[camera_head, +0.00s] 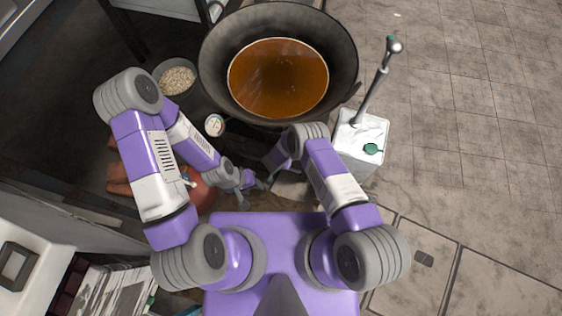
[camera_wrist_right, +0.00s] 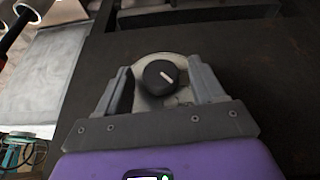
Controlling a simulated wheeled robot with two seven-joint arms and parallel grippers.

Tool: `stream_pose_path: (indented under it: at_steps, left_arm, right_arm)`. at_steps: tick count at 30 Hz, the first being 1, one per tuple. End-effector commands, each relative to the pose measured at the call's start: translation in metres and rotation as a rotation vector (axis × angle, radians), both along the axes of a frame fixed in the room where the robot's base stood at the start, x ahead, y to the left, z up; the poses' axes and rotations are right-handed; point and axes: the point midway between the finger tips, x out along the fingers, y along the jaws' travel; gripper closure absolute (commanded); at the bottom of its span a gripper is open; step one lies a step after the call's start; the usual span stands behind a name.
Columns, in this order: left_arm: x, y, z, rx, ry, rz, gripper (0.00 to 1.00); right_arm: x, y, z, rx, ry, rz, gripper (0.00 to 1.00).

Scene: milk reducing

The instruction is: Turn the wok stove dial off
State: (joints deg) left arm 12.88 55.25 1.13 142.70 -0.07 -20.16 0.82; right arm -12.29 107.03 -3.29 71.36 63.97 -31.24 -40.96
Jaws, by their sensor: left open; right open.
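The stove dial (camera_wrist_right: 160,78) is a round black knob with a white line mark, on a pale round plate, in the right wrist view. My right gripper (camera_wrist_right: 160,68) is open, with one finger on each side of the dial; I cannot tell whether either finger touches it. The wok (camera_head: 215,75) is large and dark and holds brown liquid in the head view. My left gripper (camera_head: 247,186) is open and apart from the wok, below it in the picture. The dial is not clearly visible in the head view.
A bowl of pale grains (camera_head: 177,80) and a round gauge (camera_head: 214,125) are left of the wok. A reddish rounded object (camera_head: 200,192) lies by my left arm. Tiled floor is clear at right.

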Motion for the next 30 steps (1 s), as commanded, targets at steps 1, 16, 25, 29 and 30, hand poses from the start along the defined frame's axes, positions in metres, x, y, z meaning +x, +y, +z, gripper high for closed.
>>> stream_pose_path:
  at_steps: [1,16,25,29,30]
  left_arm:
    - [-0.0001,0.0000,-0.0017,0.000,0.000,0.000,0.57]
    - [0.0000,0.0000,-0.0011,0.000,0.000,0.000,0.57]
    - [0.0000,-0.0001,0.0001,0.000,0.000,0.000,0.57]
    - [0.0000,0.0000,0.0036,0.000,0.000,0.000,0.57]
    - [0.0000,0.0000,0.0052,0.000,0.000,0.000,0.57]
  right_arm:
    - [0.0007,-0.0004,-0.0025,0.000,0.000,-0.001,0.32]
    - [0.0010,-0.0001,-0.0022,0.001,0.000,0.001,0.69]
    - [0.0009,0.0002,-0.0017,0.008,-0.002,0.002,0.86]
    - [0.0004,0.0000,-0.0012,0.027,-0.007,0.003,0.86]
    - [0.0003,-0.0003,-0.0010,0.037,-0.009,0.002,0.86]
